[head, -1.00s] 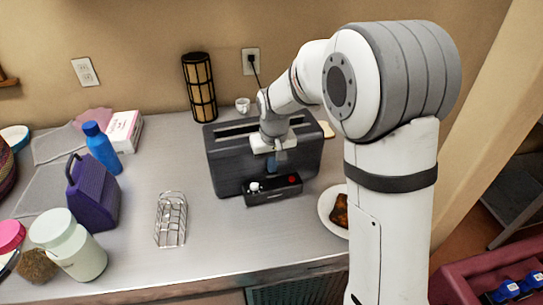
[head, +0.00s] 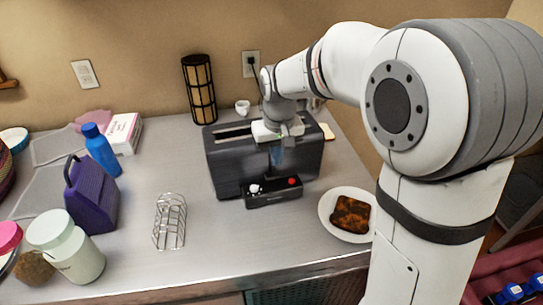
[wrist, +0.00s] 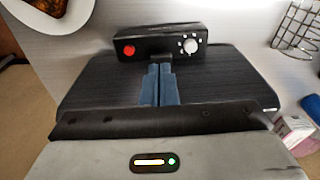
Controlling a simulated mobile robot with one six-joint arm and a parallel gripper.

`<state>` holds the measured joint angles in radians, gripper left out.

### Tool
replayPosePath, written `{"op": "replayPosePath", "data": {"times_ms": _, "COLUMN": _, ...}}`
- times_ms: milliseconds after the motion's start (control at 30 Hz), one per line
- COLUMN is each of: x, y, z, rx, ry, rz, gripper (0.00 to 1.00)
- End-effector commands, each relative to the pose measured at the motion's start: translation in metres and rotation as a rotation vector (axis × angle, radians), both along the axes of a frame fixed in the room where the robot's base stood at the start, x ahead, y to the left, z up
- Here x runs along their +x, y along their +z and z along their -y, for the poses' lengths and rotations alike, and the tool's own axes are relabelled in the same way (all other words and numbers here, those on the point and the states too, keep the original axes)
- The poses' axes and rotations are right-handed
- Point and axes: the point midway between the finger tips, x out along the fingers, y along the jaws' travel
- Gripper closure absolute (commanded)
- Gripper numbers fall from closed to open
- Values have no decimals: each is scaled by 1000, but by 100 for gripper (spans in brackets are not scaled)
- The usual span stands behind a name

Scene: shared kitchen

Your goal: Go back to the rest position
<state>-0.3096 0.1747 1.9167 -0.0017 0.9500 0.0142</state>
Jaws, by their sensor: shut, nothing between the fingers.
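My gripper (head: 277,152) is in front of and above the black toaster (head: 226,168), its blue fingers shut together with nothing between them. In the wrist view the closed fingers (wrist: 158,84) point at the toaster's control panel (wrist: 160,43), which has a red button and a white dial. I cannot tell whether the fingertips touch the toaster. My arm reaches in from the right and hides part of the toaster's top.
A plate (head: 328,212) with a browned slice of toast (head: 350,214) lies right of the toaster. A wire rack (head: 170,221), a purple box (head: 92,197), a blue bottle (head: 100,150) and a white jar (head: 66,246) stand to the left. A wicker lamp (head: 200,88) stands behind.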

Motion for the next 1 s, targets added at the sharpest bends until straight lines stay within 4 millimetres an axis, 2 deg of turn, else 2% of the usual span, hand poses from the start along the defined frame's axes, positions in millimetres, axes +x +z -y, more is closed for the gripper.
{"op": "replayPosePath", "data": {"times_ms": 200, "x": -2, "y": 19, "z": 0, "rx": 0, "ry": 0, "rz": 0, "gripper": 100}}
{"op": "replayPosePath", "data": {"times_ms": 733, "x": -2, "y": 20, "z": 1, "rx": 0, "ry": 0, "rz": -1, "gripper": 100}}
{"op": "replayPosePath", "data": {"times_ms": 867, "x": -22, "y": 31, "z": 24, "rx": 6, "ry": -34, "rz": 20, "gripper": 100}}
{"op": "replayPosePath", "data": {"times_ms": 1000, "x": -64, "y": 44, "z": 64, "rx": 15, "ry": -102, "rz": 60, "gripper": 100}}
